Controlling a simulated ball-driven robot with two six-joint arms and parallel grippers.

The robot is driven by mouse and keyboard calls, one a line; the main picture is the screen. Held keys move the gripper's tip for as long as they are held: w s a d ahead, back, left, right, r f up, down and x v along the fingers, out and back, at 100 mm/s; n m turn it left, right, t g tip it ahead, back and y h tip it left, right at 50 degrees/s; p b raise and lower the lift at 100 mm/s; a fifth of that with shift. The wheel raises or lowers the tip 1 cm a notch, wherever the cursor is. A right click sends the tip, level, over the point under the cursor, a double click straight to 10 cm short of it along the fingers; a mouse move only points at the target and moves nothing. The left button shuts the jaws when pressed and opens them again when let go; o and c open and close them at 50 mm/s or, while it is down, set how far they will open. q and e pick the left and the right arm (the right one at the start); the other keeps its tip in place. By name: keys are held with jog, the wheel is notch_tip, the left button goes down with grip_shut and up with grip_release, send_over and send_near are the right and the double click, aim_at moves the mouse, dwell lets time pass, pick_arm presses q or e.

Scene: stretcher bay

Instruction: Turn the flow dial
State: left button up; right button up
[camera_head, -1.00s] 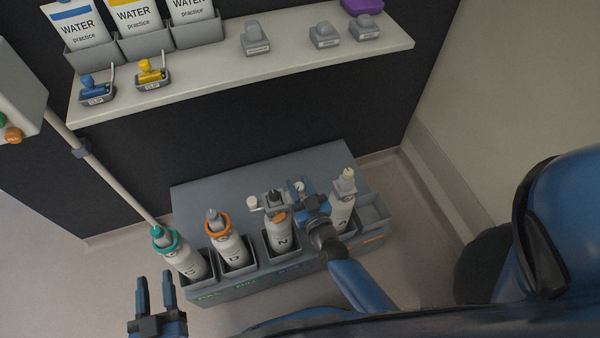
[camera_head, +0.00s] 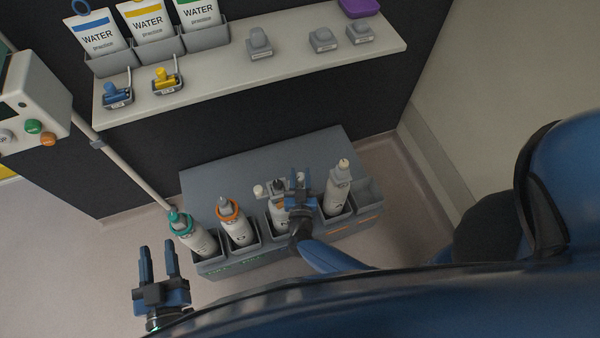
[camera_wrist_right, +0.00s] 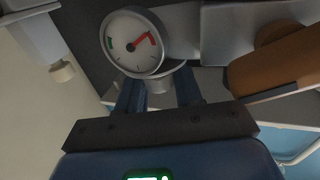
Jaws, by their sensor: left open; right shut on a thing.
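The middle bottle (camera_head: 278,215) stands in the grey rack with a grey regulator (camera_head: 279,186) on top and a small pale knob (camera_head: 259,190) at its left. My right gripper (camera_head: 298,185) is at the regulator's right side. In the right wrist view, a round white gauge (camera_wrist_right: 133,44) with green and red marks stands above the fingers. My right gripper (camera_wrist_right: 159,95) is shut on a grey part just below the gauge; the fingers hide most of it, and I cannot tell if it is the flow dial. My left gripper (camera_head: 158,258) is open and empty at lower left.
Other bottles with a teal collar (camera_head: 199,240) and an orange collar (camera_head: 236,227) stand left in the rack (camera_head: 215,192); a pale-capped bottle (camera_head: 338,190) stands right. A shelf (camera_head: 300,72) runs above. A control box (camera_head: 35,90) on a pole is at left.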

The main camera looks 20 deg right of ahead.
jog(key=shift+a+m+g+h, duration=0.1)
jog(key=shift+m+g+h, duration=0.6)
jog(key=shift+m+h, duration=0.65)
jog(key=shift+h, duration=0.45)
jog(key=o, duration=0.9)
jog(key=shift+o, duration=0.2)
jog(key=shift+s, duration=0.1)
jog(key=b+v, duration=0.1)
jog(key=v, duration=0.9)
jog(key=shift+s+a, duration=0.15)
jog(key=shift+s, duration=0.15)
